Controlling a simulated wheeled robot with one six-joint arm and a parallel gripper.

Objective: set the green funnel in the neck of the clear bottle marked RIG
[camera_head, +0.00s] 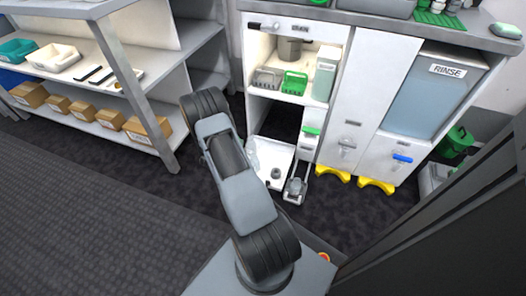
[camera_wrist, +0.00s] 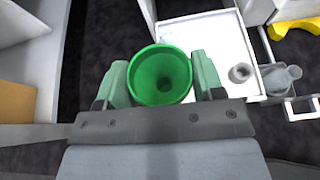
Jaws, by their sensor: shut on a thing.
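The green funnel (camera_wrist: 160,76) is between the two green fingers of my gripper (camera_wrist: 162,80), which is shut on it. I look down into its wide mouth in the wrist view. In the head view my arm hides the gripper and funnel. A clear bottle-like vessel (camera_head: 296,186) stands in a white holder right of the white tray (camera_head: 274,152); it also shows in the wrist view (camera_wrist: 282,78), right of the funnel and apart from it. Another pale clear shape (camera_head: 251,153) is at the tray's left, partly hidden. I cannot read a RIG mark on either.
A small grey cup-like part (camera_wrist: 241,73) sits on the tray. The cabinet (camera_head: 345,105) with a RINSE tank (camera_head: 430,98) stands behind and right. Yellow feet (camera_head: 333,174) jut out at its base. A shelf rack (camera_head: 150,125) with boxes is at left. Dark floor lies between.

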